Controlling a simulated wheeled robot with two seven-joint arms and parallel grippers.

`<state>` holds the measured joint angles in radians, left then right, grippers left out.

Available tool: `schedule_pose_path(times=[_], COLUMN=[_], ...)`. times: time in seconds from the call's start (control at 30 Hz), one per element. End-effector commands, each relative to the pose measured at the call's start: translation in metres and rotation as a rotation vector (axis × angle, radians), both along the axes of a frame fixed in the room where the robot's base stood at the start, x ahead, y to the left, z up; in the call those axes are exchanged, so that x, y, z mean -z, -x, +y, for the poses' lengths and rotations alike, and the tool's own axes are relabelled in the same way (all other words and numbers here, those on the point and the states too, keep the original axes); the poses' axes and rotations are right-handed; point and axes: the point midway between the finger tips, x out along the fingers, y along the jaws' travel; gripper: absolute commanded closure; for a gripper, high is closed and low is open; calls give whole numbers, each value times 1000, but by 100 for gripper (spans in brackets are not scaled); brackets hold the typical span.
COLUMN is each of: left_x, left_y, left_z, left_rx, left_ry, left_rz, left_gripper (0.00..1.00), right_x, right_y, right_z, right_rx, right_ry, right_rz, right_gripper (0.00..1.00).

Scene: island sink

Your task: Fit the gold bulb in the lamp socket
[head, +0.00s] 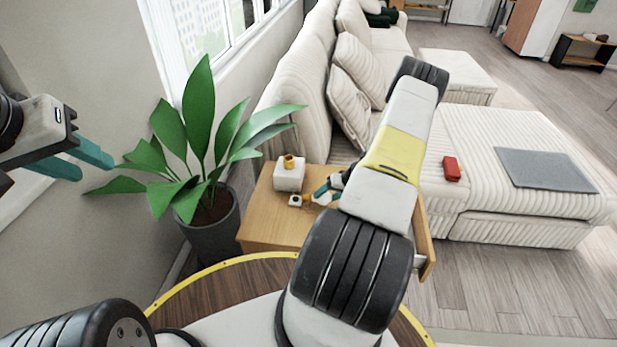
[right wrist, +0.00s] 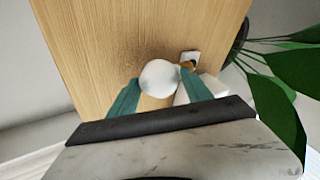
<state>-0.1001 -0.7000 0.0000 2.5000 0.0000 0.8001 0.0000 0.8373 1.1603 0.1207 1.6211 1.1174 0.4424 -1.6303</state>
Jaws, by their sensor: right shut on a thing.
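A wooden side table (head: 262,212) holds a white cube (head: 288,178) with a gold cylindrical fitting (head: 290,161) on top. My right gripper (head: 328,190) is low over the table, to the right of the cube. In the right wrist view its teal fingers are shut on a round white bulb (right wrist: 159,76). A gold part (right wrist: 186,67) shows between the bulb and a small white piece with a dark centre (right wrist: 190,56); I cannot tell which it belongs to. The cube is partly hidden there by a finger. My left gripper (head: 95,160) is open and empty at the left.
A potted plant (head: 208,222) stands left of the table, its leaves reaching toward my left gripper. A cream sofa (head: 300,85) is behind the table. A red box (head: 451,168) and a grey mat (head: 543,168) lie on the sofa's seat at the right.

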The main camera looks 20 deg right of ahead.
Motion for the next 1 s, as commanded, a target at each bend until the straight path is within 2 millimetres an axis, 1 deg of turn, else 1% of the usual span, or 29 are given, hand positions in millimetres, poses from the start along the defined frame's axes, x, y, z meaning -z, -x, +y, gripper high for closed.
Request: schedule_pose_path(times=[0.03,0.1,0.47,0.5,0.57,0.6,0.87,1.0], left_x=[0,0,0,0,0,0,0,0], left_y=[0,0,0,0,0,0,0,0], left_z=[0,0,0,0,0,0,0,0], left_rx=[0,0,0,0,0,0,0,0], left_ry=[0,0,0,0,0,0,0,0], left_rz=[0,0,0,0,0,0,0,0], left_gripper=[64,64,64,64,64,64,64,64], right_x=[9,16,19,19,19,19,18,11], right_y=[0,0,0,0,0,0,0,3], right_z=[1,1,0,0,0,0,0,-3], right_rx=[-1,-1,-1,-1,-1,-1,-1,0], right_ry=[-1,-1,0,0,0,0,0,1], right_rz=[1,1,0,0,0,0,0,-1], right_gripper=[82,82,82,35,23,20,20,20])
